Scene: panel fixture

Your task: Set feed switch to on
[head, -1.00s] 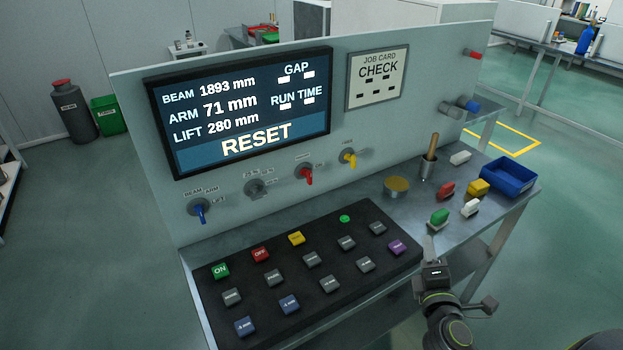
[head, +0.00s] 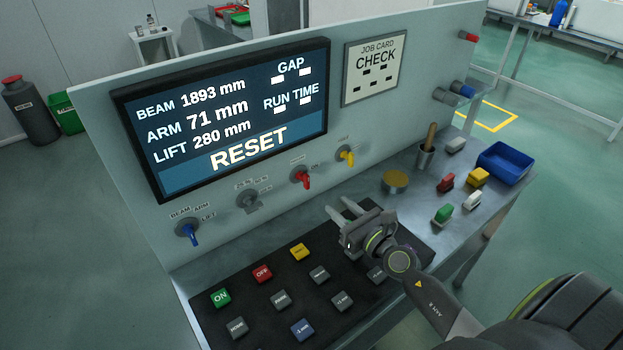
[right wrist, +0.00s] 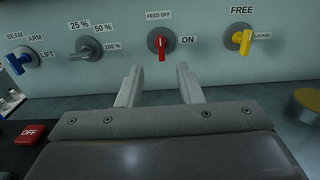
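The feed switch (head: 301,177) is a red lever knob on a round grey base on the upright panel. In the right wrist view the feed switch (right wrist: 161,46) stands upright in line with the FEED-OFF label (right wrist: 158,15) above it; the ON label (right wrist: 189,40) is to its right. My right gripper (head: 341,207) is over the black button pad, in front of the panel and apart from the switch. In the right wrist view the right gripper (right wrist: 160,72) is open and empty, its fingers spread below the red knob. My left gripper is not in view.
A blue knob (head: 188,231), a grey knob (head: 248,201) and a yellow knob (head: 346,156) share the panel row. The screen (head: 225,112) above reads RESET. The button pad (head: 255,318) lies below. A brass disc (head: 396,180) and a cup (head: 426,158) stand right.

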